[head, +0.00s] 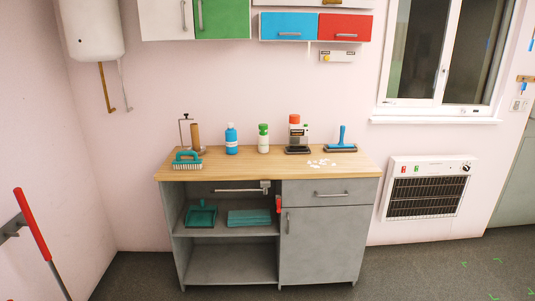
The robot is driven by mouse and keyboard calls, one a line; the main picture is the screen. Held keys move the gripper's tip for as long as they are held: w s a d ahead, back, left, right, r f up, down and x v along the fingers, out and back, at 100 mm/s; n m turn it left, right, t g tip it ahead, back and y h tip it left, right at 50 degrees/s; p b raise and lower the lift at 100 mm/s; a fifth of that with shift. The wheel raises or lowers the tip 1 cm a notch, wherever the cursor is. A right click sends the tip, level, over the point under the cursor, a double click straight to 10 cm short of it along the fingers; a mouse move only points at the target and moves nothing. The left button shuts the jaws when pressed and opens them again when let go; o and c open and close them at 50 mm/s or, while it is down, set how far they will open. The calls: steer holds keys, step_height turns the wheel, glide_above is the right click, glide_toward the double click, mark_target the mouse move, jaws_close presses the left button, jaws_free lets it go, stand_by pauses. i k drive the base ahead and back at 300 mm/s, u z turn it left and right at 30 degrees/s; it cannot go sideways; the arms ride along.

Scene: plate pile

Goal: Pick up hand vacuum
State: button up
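What looks like the hand vacuum (295,131) stands upright on the wooden worktop, right of centre in the head view. It has an orange-red top, a pale and dark body and a small handle-like part on its right side. A black base (298,151) lies under it; I cannot tell whether the two are one piece. My gripper is not in view.
The wooden worktop (262,172) tops a grey cabinet. A green-capped white bottle (263,140) and a blue bottle (231,140) stand left of the vacuum. A blue squeegee (341,142) stands right, near white scattered bits (321,162). A teal brush (187,161) lies left. The front floor is clear.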

mark_target(299, 134)
steer(key=u, duration=0.35)
steer(key=i, duration=0.75)
steer(key=u, duration=0.6)
steer(key=i, duration=0.8)
steer(key=u, duration=0.3)
